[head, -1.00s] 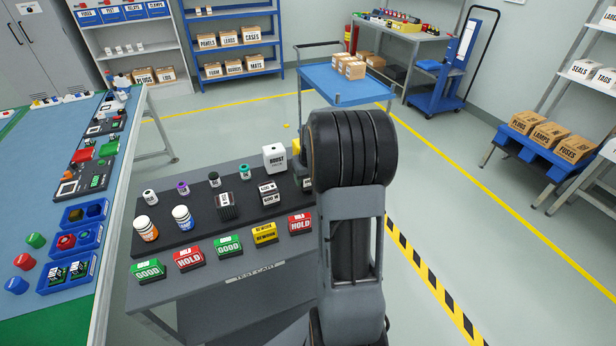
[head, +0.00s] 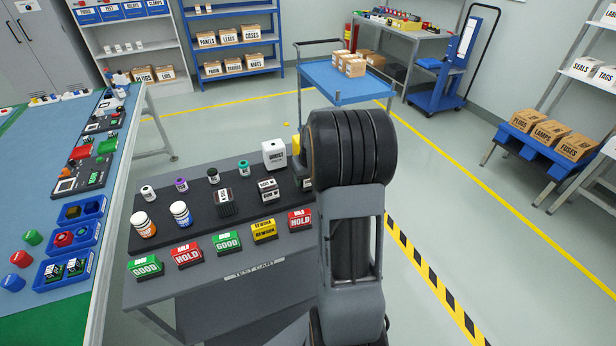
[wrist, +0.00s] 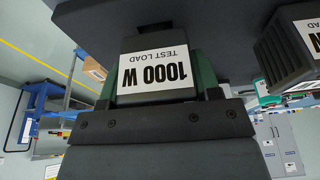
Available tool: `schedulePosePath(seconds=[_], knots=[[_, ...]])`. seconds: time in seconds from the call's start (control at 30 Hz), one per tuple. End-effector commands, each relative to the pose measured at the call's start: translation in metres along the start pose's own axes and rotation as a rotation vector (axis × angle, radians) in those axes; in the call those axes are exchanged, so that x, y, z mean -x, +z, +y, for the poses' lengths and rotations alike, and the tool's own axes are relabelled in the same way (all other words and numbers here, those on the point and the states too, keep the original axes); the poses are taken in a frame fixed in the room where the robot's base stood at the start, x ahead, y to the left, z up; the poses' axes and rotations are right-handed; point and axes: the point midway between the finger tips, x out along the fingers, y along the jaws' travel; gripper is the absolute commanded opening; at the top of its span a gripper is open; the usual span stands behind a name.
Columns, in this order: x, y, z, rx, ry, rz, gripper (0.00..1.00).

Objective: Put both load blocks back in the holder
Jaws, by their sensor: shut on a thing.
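A dark block labelled 1000 W TEST LOAD (wrist: 155,72) fills the middle of the wrist view, its lettering upside down. My gripper (wrist: 155,95) is shut on it, with green surfaces along both sides of the block. In the head view my arm hides most of the gripper and held block. A dark finned block with a white label (wrist: 303,42) is at the right of the wrist view. In the head view, a finned block (head: 224,203) and a labelled block (head: 268,190) stand on the black board (head: 205,228). I cannot tell which part is the holder.
The grey test cart (head: 215,280) carries several small jars, a white BOOST box (head: 274,155) and a front row of GOOD, HOLD and REWORK signs (head: 187,255). A blue-topped bench (head: 60,180) stands left.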

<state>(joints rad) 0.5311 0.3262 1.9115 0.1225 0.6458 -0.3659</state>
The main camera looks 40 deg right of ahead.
Motion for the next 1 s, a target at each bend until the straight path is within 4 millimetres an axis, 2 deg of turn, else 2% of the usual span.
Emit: schedulePosePath(seconds=[0.43, 0.47, 0.73, 1.0], knots=[[-0.0084, 0.0019, 0.0002, 0.0, 0.001, 0.002, 0.16], [-0.0073, 0.0015, 0.0002, 0.0, 0.001, 0.002, 0.6], [-0.0075, 0.0019, 0.0002, 0.0, 0.0, 0.001, 0.86], [-0.0072, 0.0026, 0.0001, 0.0, 0.0, -0.001, 0.87]])
